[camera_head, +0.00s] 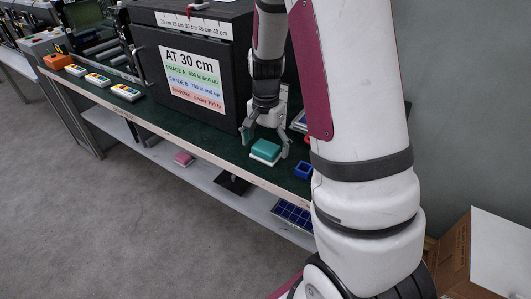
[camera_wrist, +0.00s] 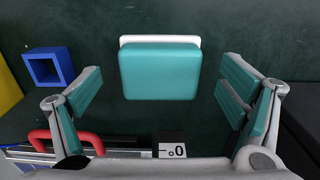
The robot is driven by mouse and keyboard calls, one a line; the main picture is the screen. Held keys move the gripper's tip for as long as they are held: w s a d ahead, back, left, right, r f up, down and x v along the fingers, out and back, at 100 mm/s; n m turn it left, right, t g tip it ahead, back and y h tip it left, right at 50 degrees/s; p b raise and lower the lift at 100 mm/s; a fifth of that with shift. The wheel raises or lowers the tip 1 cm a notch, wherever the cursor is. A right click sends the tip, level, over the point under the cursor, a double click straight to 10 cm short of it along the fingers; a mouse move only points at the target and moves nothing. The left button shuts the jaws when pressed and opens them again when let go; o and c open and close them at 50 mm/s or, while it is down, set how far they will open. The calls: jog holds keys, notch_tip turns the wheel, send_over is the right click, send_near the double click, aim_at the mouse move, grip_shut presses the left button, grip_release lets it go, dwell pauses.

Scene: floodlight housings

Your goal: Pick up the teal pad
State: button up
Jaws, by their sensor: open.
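The teal pad (camera_head: 266,149) is a small block with rounded corners and a white base, lying on the dark green bench top (camera_head: 222,143) near its front edge. In the wrist view the teal pad (camera_wrist: 160,72) sits between the two fingers, with its white base edge showing along the far side. My gripper (camera_head: 266,147) is open around the pad in the head view. In the wrist view my gripper (camera_wrist: 160,90) has teal-lined fingers spread wide, with a gap on each side of the pad. No contact with the pad shows.
A blue square open box (camera_head: 304,170) lies right of the pad; it also shows in the wrist view (camera_wrist: 48,67). A black cabinet with a grade sign (camera_head: 193,78) stands left. A red-handled tool (camera_wrist: 65,138) lies close by. A lower shelf (camera_head: 215,183) holds a pink block (camera_head: 184,159).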

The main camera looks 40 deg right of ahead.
jog(key=shift+f, duration=0.65)
jog(key=c, duration=1.4)
jog(key=shift+r, duration=0.15)
jog(key=shift+r, duration=0.3)
notch_tip(320, 180, up, 3)
jog(key=shift+s+a+p, duration=0.1)
jog(key=shift+s+p, duration=0.05)
jog(key=shift+p, duration=0.3)
jog(key=s+a+p, duration=0.1)
jog(key=s+a, duration=0.2)
jog(key=s, duration=0.4)
jog(key=s+a+r+p, duration=0.1)
jog(key=s+a, duration=0.2)
jog(key=s, duration=0.4)
jog(key=shift+a, duration=0.25)
jog(key=shift+s+r, duration=0.1)
